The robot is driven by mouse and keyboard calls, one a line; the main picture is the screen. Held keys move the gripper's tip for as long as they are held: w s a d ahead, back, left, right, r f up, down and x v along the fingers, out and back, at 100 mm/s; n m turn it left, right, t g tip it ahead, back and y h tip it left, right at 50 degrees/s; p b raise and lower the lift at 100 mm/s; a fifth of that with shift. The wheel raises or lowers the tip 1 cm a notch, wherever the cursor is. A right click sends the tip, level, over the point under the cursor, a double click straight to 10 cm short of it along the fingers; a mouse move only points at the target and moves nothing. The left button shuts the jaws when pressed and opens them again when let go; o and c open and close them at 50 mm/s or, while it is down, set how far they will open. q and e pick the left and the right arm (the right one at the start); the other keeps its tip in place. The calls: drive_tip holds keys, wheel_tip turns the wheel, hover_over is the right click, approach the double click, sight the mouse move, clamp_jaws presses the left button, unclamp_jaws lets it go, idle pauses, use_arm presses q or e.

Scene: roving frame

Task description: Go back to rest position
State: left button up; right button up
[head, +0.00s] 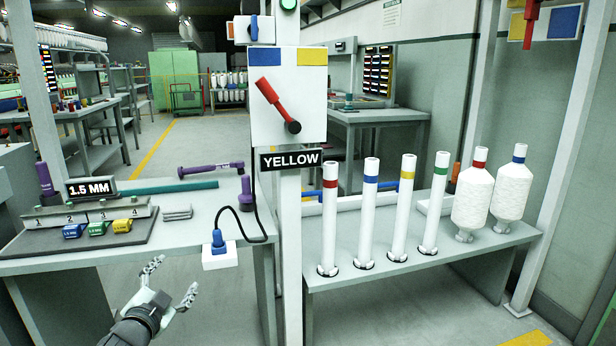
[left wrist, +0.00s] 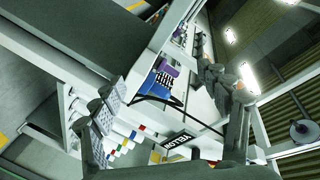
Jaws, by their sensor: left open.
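My left gripper (head: 174,279) is in the lower left of the head view, in front of the left workbench. Its two fingers are spread open with nothing between them. It is apart from the bench and from the white socket box (head: 220,256) with a blue plug at the bench's front edge. In the left wrist view its fingers frame a tilted view of the bench and the YELLOW sign (left wrist: 182,142). My right gripper is not in view.
A red lever (head: 270,92) is on a white panel on the post. The left bench (head: 190,207) bears a 1.5 MM display, small coloured blocks and purple tools. The right bench (head: 455,250) holds upright white tubes and two thread cones. Floor shows between the benches.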

use_arm(q)
drive_tip(key=s+d+f+n+g+y, duration=0.1)
drive_tip(key=s+f+n+g, duration=0.3)
drive_tip(key=s+f, duration=1)
drive_tip(key=s+f+n+g+y, duration=0.15)
drive_tip(key=s+f+g, duration=0.45)
drive_tip(key=s+f, duration=0.8)
drive_tip(key=s+d+f+n+g+h, duration=0.1)
drive_tip(key=s+f+g, duration=0.3)
drive_tip(key=s+f, duration=0.5)
drive_tip(key=s+d+n, duration=0.1)
drive_tip(key=s, duration=0.2)
drive_tip(key=shift+s+d, duration=0.2)
drive_tip(key=shift+d, duration=0.15)
